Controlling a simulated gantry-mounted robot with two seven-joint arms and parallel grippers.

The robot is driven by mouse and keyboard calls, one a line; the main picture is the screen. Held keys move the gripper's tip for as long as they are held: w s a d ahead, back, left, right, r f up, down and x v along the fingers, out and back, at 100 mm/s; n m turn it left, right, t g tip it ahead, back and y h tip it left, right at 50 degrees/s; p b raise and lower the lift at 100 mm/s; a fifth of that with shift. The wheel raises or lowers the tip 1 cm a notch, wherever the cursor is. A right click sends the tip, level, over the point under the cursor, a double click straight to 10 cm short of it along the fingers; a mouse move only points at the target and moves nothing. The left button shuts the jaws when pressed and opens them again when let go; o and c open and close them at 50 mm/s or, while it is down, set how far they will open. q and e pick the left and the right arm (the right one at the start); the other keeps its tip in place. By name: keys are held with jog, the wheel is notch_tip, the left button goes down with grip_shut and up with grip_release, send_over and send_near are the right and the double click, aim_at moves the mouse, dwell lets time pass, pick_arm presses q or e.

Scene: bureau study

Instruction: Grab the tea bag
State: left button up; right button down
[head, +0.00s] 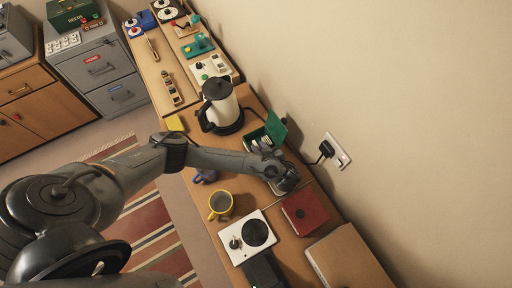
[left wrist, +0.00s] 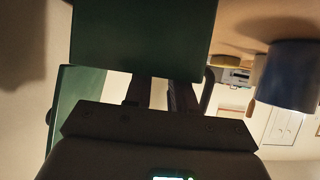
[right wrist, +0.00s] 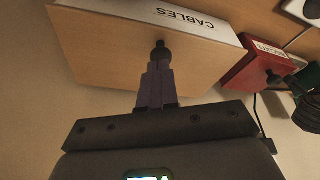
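No tea bag can be made out in any view. A green box (head: 257,137) with its lid (head: 276,127) raised stands on the desk by the wall, and its inside is largely hidden. My left gripper (head: 263,147) is close beside the box in the head view. In the left wrist view the green box (left wrist: 145,38) fills the space ahead of the fingers, which are apart with a gap between them. My right gripper (right wrist: 157,70) is shut, its fingertips near the dark knob (right wrist: 160,48) of the CABLES box (right wrist: 130,55); contact cannot be told.
A kettle (head: 222,105) stands behind the green box. A yellow mug (head: 220,203), a blue mug (left wrist: 290,75), a white hotplate unit (head: 247,238) and a red box (head: 305,210) crowd the desk. A plug (head: 326,149) sits in the wall socket.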

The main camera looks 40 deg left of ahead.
pick_arm(q)
jog(key=shift+a+f, duration=0.15)
jog(key=shift+a, duration=0.15)
jog(key=shift+w, duration=0.1)
jog(key=shift+c, duration=0.4)
grip_shut()
